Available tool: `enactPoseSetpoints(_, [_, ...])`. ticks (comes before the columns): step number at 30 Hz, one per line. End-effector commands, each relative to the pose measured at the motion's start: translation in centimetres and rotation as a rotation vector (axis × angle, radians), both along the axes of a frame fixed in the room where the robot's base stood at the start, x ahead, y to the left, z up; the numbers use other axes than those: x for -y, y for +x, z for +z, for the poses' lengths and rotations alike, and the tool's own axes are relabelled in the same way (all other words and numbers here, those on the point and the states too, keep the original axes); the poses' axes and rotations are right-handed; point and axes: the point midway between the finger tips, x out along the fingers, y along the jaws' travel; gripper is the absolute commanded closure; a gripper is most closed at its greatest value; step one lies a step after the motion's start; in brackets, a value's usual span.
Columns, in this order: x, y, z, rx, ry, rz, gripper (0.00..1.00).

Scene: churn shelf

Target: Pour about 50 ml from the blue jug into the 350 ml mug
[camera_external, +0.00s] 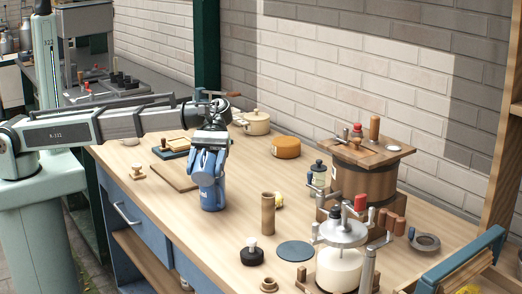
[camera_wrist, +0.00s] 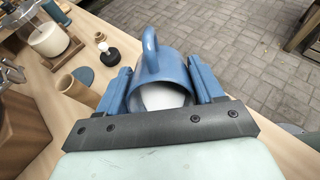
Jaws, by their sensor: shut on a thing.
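The blue jug (camera_external: 212,203) is upright over the middle of the table, near its front edge; I cannot tell whether its base touches the top. My gripper (camera_external: 209,165) is shut on it from above, with the blue fingers on either side. In the wrist view the jug (camera_wrist: 150,66) shows its loop handle and white contents, between the fingers of my gripper (camera_wrist: 162,88). I cannot make out a 350 ml mug for certain. A tall, hollow tan cylinder (camera_external: 268,214) stands to the right of the jug; it also shows in the wrist view (camera_wrist: 70,84).
A wooden board (camera_external: 174,177) lies left of the jug. A black-based stamp (camera_external: 252,255), a dark round mat (camera_external: 296,250) and a churn jar with white contents (camera_external: 339,268) stand at the front right. A wooden tub (camera_external: 365,180) is behind.

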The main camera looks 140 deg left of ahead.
Motion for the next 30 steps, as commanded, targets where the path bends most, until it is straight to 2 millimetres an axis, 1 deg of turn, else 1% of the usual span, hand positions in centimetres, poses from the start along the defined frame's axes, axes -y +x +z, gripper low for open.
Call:
enactPoseSetpoints(12, [0.5, 0.5, -1.3, -0.219, 0.206, -0.002, 0.73])
enactPoseSetpoints(22, [0.6, 0.7, -1.5, -0.261, 0.246, -0.002, 0.73])
enactPoseSetpoints(30, [1.2, 1.3, -2.3, -0.371, 0.350, -0.003, 0.73])
